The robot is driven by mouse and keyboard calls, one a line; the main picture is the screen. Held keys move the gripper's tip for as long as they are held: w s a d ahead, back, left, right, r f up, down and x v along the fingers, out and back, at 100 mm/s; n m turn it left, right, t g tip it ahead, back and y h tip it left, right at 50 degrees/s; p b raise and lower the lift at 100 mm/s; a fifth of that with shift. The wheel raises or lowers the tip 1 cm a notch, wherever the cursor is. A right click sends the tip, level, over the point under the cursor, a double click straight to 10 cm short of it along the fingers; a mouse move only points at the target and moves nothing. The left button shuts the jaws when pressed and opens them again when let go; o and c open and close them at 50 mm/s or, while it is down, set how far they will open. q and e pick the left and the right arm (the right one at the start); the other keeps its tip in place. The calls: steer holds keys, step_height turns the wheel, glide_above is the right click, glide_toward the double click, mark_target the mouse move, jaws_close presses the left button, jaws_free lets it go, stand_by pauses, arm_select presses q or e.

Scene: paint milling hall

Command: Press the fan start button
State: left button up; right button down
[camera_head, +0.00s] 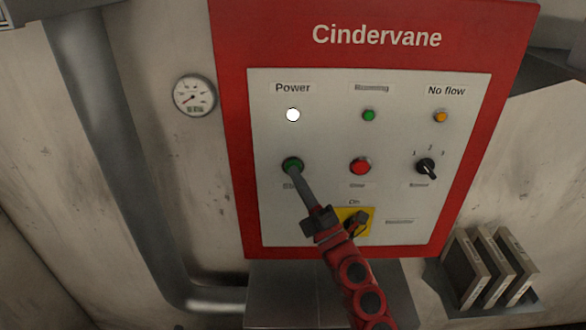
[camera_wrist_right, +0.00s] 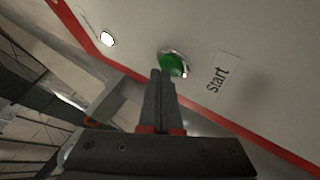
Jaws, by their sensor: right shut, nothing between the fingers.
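The green start button (camera_head: 292,164) sits at the left of the lower row on the red-framed Cindervane panel (camera_head: 383,95). In the right wrist view the green button (camera_wrist_right: 174,66) has a metal ring and a "Start" label beside it. My right gripper (camera_head: 296,174) is shut and empty. Its fingertips are at the button and overlap its lower edge in both views. I cannot tell for sure whether they touch it or whether it is pushed in. My left gripper is not in view.
A red button (camera_head: 360,167), a black selector knob (camera_head: 426,168) and a yellow-plated switch (camera_head: 357,221) are close by. The Power lamp (camera_head: 293,115) glows white. A pipe (camera_head: 111,140) runs at the left. A rack of binders (camera_head: 490,270) hangs at the lower right.

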steer(key=shift+w, duration=0.25)
steer(key=shift+s, duration=0.2)
stand_by(0.5)
steer(key=shift+s, duration=0.65)
steer(key=s+p, duration=0.2)
steer(key=s, duration=0.3)
stand_by(0.6)
